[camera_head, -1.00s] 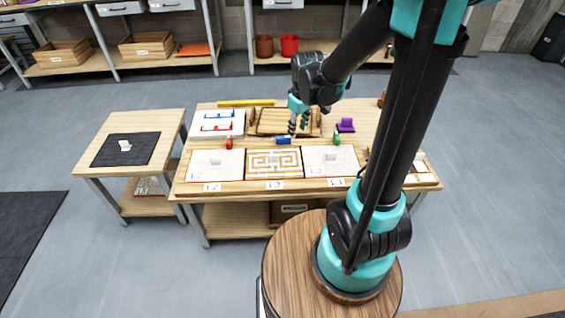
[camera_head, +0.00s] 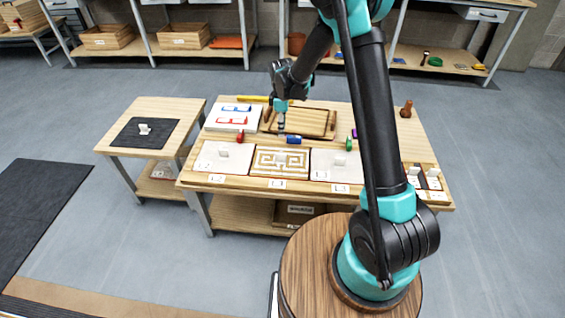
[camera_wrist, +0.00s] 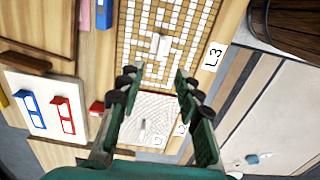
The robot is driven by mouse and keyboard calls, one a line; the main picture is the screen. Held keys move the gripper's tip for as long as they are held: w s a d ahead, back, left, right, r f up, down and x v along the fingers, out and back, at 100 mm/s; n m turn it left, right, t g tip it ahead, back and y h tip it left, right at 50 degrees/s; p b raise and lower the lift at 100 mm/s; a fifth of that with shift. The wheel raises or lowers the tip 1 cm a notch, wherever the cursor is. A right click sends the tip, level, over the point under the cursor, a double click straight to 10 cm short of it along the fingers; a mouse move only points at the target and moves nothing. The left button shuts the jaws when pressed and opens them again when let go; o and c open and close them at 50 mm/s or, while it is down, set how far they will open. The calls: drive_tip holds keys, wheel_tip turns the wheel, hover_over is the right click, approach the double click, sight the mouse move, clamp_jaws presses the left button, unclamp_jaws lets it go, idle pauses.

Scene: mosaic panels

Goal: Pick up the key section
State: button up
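The key section is a tan and white panel (camera_head: 264,171) with a Greek-key pattern and a white upright handle, the middle one of the front row on the table. In the wrist view the panel (camera_wrist: 133,40) fills the top middle, with its handle (camera_wrist: 161,46) between and beyond my fingertips. My gripper (camera_wrist: 157,82) is open and empty, its two fingers apart. In the head view my gripper (camera_head: 281,130) hangs behind the panel, just left of a blue block (camera_head: 294,140). No contact with the panel or handle shows.
Pale panels with handles lie left (camera_head: 224,165) and right (camera_head: 335,170) of it. A red piece (camera_head: 240,137) and green piece (camera_head: 348,145) stand behind them. A wooden tray (camera_head: 325,122) and white board (camera_head: 232,118) lie at the back. A side table (camera_head: 180,115) stands left.

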hover_over(281, 154)
drive_tip(key=f, duration=0.9)
drive_tip(key=shift+w+d+f, duration=0.15)
drive_tip(key=shift+w+f, duration=0.15)
drive_tip(key=shift+w, duration=0.05)
drive_tip(key=shift+s+a+f, duration=0.1)
drive_tip(key=shift+a+f, duration=0.05)
drive_tip(key=shift+f, duration=1.2)
drive_tip(key=shift+s+a+f, duration=0.1)
drive_tip(key=shift+f, duration=1.25)
clamp_jaws()
